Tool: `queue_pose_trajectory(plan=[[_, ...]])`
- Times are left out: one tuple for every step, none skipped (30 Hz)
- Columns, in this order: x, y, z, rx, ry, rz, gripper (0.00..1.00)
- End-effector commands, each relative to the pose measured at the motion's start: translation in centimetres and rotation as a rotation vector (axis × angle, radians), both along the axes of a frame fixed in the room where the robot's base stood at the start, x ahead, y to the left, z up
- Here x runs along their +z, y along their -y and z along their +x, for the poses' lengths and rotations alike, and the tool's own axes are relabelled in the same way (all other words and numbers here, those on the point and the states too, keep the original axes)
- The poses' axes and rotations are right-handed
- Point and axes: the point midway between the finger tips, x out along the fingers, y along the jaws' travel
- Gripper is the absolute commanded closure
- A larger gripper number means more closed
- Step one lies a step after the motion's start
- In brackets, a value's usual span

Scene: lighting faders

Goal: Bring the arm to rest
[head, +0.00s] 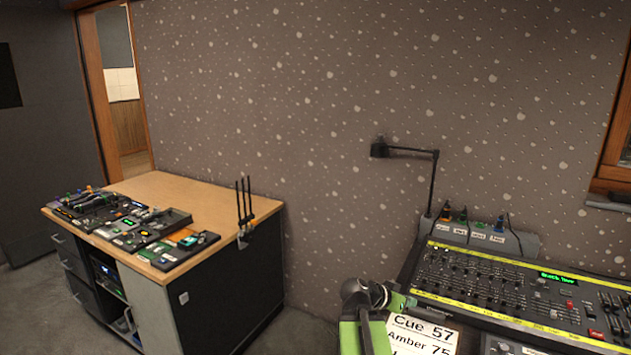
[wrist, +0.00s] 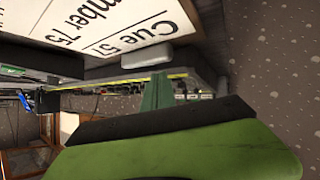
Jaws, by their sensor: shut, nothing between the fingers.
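My gripper (head: 404,302) is at the left front corner of the lighting console (head: 470,318), beside the cue sheet (head: 424,338). My green and dark arm rises from the bottom edge behind it. In the wrist view the green fingers (wrist: 157,92) are together with nothing between them. That view is turned over, and the cue sheet (wrist: 110,28) with large print shows at its top. I cannot tell whether the fingertips touch the console.
A desk lamp (head: 410,152) stands behind the console next to a grey box (head: 482,236) with small coloured figures. A wooden-topped cabinet (head: 150,190) on the left carries several small devices (head: 130,225). Floor shows between cabinet and console.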

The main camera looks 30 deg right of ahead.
Motion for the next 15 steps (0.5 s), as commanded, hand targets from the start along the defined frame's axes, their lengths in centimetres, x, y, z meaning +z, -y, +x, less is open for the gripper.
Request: queue_pose_trajectory(plan=[[-0.8, -3.4, 3.1, 0.068, -0.009, 0.040, 1.00], [-1.3, -5.5, 4.7, 0.109, -0.017, 0.067, 1.00], [-2.1, -8.3, 6.7, 0.161, -0.029, 0.105, 1.00], [-2.6, -10.5, 8.1, 0.202, -0.041, 0.134, 1.00], [-3.2, -12.8, 9.4, 0.244, -0.056, 0.163, 1.00], [-3.9, -15.9, 10.9, 0.301, -0.076, 0.204, 1.00], [-4.5, -18.3, 11.9, 0.345, -0.094, 0.235, 1.00], [-5.0, -20.7, 12.7, 0.389, -0.113, 0.267, 1.00], [-5.8, -23.9, 13.7, 0.448, -0.142, 0.309, 1.00], [-6.3, -26.3, 14.2, 0.492, -0.165, 0.340, 1.00], [-6.8, -28.5, 14.7, 0.535, -0.187, 0.372, 1.00], [-7.4, -31.3, 15.0, 0.590, -0.217, 0.413, 1.00], [-7.9, -33.3, 15.2, 0.630, -0.241, 0.442, 1.00], [-8.3, -35.1, 15.2, 0.668, -0.265, 0.471, 1.00], [-8.8, -37.4, 15.2, 0.719, -0.296, 0.510, 1.00]])
